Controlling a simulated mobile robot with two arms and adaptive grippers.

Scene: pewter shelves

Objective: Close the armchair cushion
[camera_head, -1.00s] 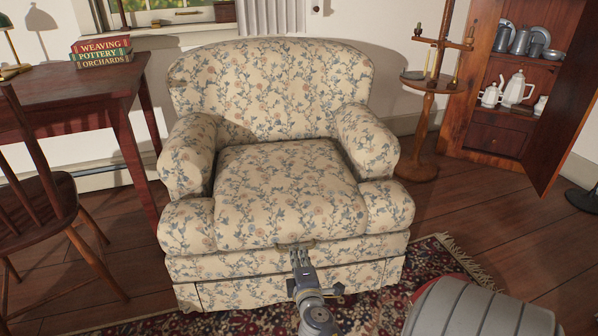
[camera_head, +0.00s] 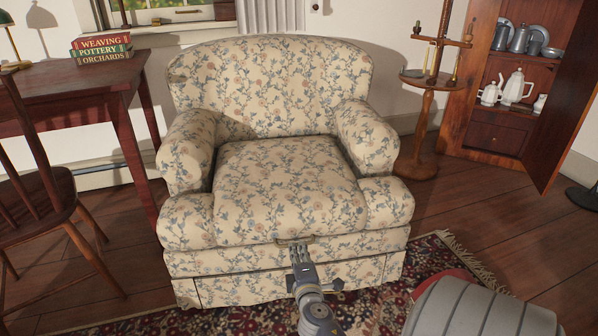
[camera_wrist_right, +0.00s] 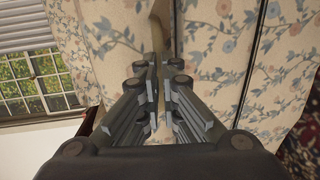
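The floral armchair (camera_head: 275,95) faces me. Its seat cushion (camera_head: 285,190) lies flat between the arms. A small brass handle (camera_head: 294,240) is on the chair front below the cushion. My right gripper (camera_head: 302,255) is at the handle, its fingertips just below it. In the right wrist view my right gripper (camera_wrist_right: 160,85) has its fingers close together with a narrow gap. The brownish handle (camera_wrist_right: 160,20) shows beyond the tips, against floral fabric. I cannot tell whether the fingers touch it. My left gripper is not in view.
A wooden desk (camera_head: 85,80) with several books (camera_head: 102,47) and a chair (camera_head: 40,195) stand left. A candle stand (camera_head: 428,120) and an open cabinet (camera_head: 497,140) are at the right. A patterned rug (camera_head: 430,265) lies under the armchair's front.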

